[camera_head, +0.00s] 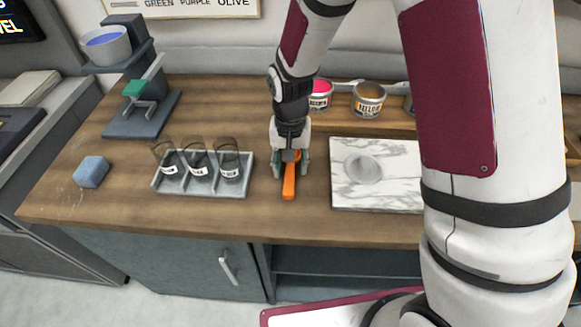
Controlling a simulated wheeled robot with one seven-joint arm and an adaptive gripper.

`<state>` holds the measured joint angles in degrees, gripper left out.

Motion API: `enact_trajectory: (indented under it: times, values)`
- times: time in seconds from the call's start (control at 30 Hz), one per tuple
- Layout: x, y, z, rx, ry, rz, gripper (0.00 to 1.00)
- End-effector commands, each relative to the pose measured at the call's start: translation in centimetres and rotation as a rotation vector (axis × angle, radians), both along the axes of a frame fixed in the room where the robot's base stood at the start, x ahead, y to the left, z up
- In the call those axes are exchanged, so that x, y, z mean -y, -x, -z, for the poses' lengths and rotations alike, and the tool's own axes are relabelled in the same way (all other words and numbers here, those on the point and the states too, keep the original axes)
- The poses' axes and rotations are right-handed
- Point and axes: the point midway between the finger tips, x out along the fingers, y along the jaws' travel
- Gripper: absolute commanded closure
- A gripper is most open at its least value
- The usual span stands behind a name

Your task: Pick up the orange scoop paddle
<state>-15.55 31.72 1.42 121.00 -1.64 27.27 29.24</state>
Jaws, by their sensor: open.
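The orange scoop paddle (289,186) lies on the wooden counter, between the tray of glasses and the marble slab. Its near end points toward the counter's front edge. My gripper (290,170) is open and points down over the far part of the paddle, with one finger on each side of it. I cannot tell whether the fingers touch the paddle.
A grey tray (160,189) with several labelled dark glasses stands left of the gripper. A marble slab (400,190) with a round glass dish (363,169) lies to the right. Ink cans (369,99) stand behind. A blue block (92,172) sits far left.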

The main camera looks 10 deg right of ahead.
Motion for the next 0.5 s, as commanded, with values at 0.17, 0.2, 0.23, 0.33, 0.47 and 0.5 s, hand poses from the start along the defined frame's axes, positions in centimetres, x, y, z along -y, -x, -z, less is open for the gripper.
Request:
enact_trajectory:
  times: [0.17,0.2,0.23,0.33,0.47,0.5]
  values:
    - [0.0,0.0,-0.02,0.0,0.0,0.0,0.81]
    - [0.0,0.0,-0.03,0.0,0.0,0.0,0.9]
    - [0.0,0.0,-0.03,0.0,0.0,0.0,0.97]
    - [0.01,0.0,-0.03,0.0,0.0,0.0,1.0]
    - [0.0,0.0,-0.04,0.0,0.0,0.0,1.0]
    - [0.01,0.0,-0.04,0.0,0.0,0.0,1.0]
